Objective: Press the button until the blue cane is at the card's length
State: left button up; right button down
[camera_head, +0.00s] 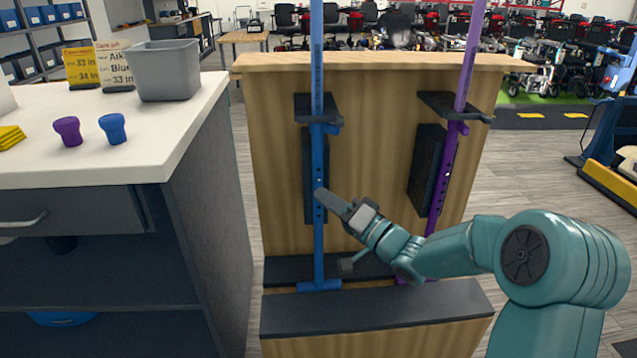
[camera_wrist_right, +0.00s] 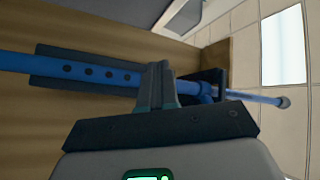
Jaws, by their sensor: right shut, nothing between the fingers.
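The blue cane (camera_head: 318,160) stands upright in the left clamp (camera_head: 317,112) of a wooden stand, its foot on the dark ledge. A column of holes runs down its shaft. In the wrist view the blue cane (camera_wrist_right: 70,67) lies across the picture with several holes. My right gripper (camera_head: 325,197) is shut and empty, its fingertips at the blue shaft; whether they touch it I cannot tell. It also shows in the wrist view (camera_wrist_right: 157,75). My left gripper is not in view.
A purple cane (camera_head: 447,160) leans in the right clamp. The grey bin (camera_head: 170,72), a yellow card (camera_head: 82,68) and purple (camera_head: 68,131) and blue (camera_head: 113,128) handle-like pieces stand on the white counter (camera_head: 60,108) at left. Open floor lies right of the stand.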

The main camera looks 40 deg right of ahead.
jog(key=shift+s+a, duration=0.35)
jog(key=shift+s, duration=0.3)
jog(key=shift+s+a, duration=0.35)
jog(key=shift+s, duration=0.25)
dwell(0.8)
